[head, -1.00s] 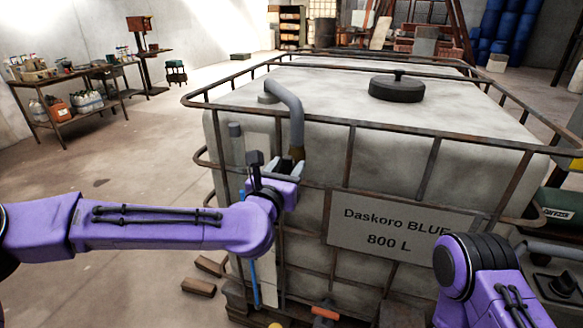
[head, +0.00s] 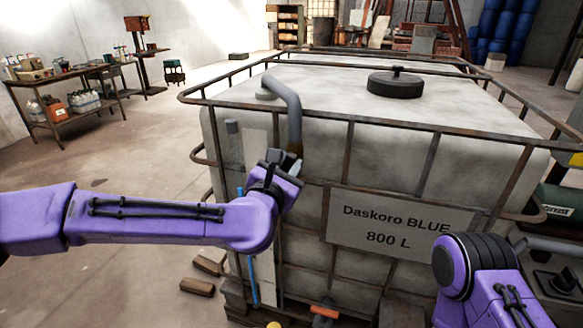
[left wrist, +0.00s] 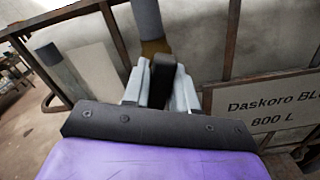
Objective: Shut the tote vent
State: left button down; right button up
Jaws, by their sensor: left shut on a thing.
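The tote (head: 330,160) is a big whitish tank in a rusty cage, labelled "Daskoro BLUE 800 L". A grey vent pipe (head: 293,105) bends over its top edge and down the front to a brass-coloured fitting (left wrist: 155,47). My left gripper (head: 292,163) is at the pipe's lower end. In the left wrist view its two grey fingers (left wrist: 161,82) are shut on a dark vent lever (left wrist: 163,72) just below the fitting. The lever's far end and the valve body are mostly hidden. My right arm shows at the lower right, with its gripper out of view.
A sign plate (head: 395,228) hangs on the cage right of my left gripper. Cage bars (head: 340,180) run close by it. A black lid (head: 396,85) sits on the tote's top. Shelves with bottles (head: 75,95) stand far left, beyond open floor.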

pick_arm(q)
jog(key=m, duration=0.3)
jog(key=shift+s+d+f, duration=0.15)
jog(key=shift+d+f, duration=0.05)
jog(key=shift+f, duration=0.2)
jog(key=m, duration=0.3)
jog(key=shift+s+d+f+m, duration=0.1)
jog(key=shift+d+f+m, duration=0.05)
jog(key=shift+m, duration=0.15)
jog(key=shift+d+f+m, duration=0.1)
jog(key=shift+f+m, duration=0.1)
jog(key=shift+m, duration=1.5)
jog(key=shift+f+m, duration=0.2)
jog(key=shift+m, duration=1.5)
jog(key=c, duration=1.2)
grip_release()
jog(key=shift+o, duration=1.1)
jog(key=shift+s+r, duration=0.1)
jog(key=shift+r, duration=0.1)
